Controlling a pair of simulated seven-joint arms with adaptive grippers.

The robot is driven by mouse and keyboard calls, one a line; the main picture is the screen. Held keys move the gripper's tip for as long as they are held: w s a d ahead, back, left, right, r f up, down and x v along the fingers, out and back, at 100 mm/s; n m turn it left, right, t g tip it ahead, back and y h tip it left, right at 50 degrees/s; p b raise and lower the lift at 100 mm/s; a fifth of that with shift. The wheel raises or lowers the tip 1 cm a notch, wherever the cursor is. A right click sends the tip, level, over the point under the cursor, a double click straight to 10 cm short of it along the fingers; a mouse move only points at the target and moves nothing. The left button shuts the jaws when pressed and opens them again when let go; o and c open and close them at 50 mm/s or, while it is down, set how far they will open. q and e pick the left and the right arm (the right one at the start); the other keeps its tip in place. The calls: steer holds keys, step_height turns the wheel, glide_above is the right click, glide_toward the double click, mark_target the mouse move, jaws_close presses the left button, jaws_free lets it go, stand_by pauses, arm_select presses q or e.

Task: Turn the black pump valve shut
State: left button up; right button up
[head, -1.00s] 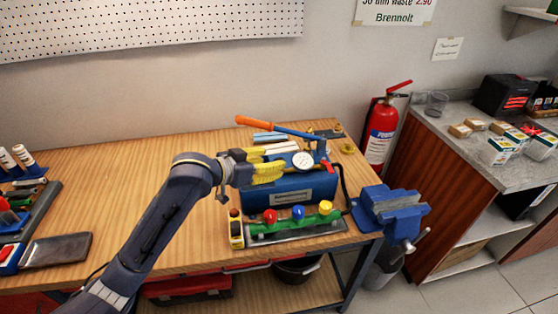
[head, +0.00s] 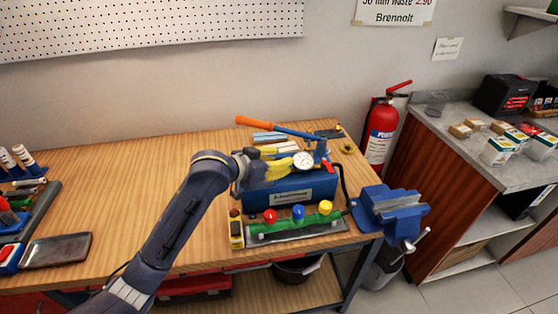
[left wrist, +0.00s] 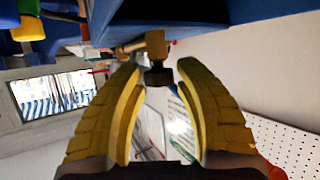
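The blue test pump (head: 262,198) stands on the wooden bench, with a white round gauge (head: 303,160) and a long lever with an orange grip (head: 258,123). In the left wrist view the black valve knob (left wrist: 158,76) sits at the end of a brass fitting (left wrist: 143,46). My left gripper (left wrist: 159,68) has its yellow fingers apart, one tip on each side of the knob, with visible gaps. In the head view the left gripper (head: 290,168) is just above the pump, left of the gauge, and hides the valve. My right gripper is not in view.
A green manifold (head: 298,230) with red, blue and yellow knobs lies before the pump. A blue vise (head: 392,208) is at the bench's right corner. A dark hose loops by the pump's right end. The bench left of my arm is mostly clear.

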arm_select(q)
jaws_close()
steer(key=shift+m, duration=0.3)
steer(key=shift+w+r+m+g+h, duration=0.1)
steer(key=shift+r+m+g+h, duration=0.1)
steer(key=shift+m+g+h, duration=0.5)
steer(key=shift+r+g, duration=0.1)
steer(key=shift+g, duration=0.2)
steer(key=shift+r, duration=0.1)
steer(key=shift+o, duration=0.8)
jaws_free()
steer(key=shift+o, duration=1.2)
steer(key=shift+f, duration=0.25)
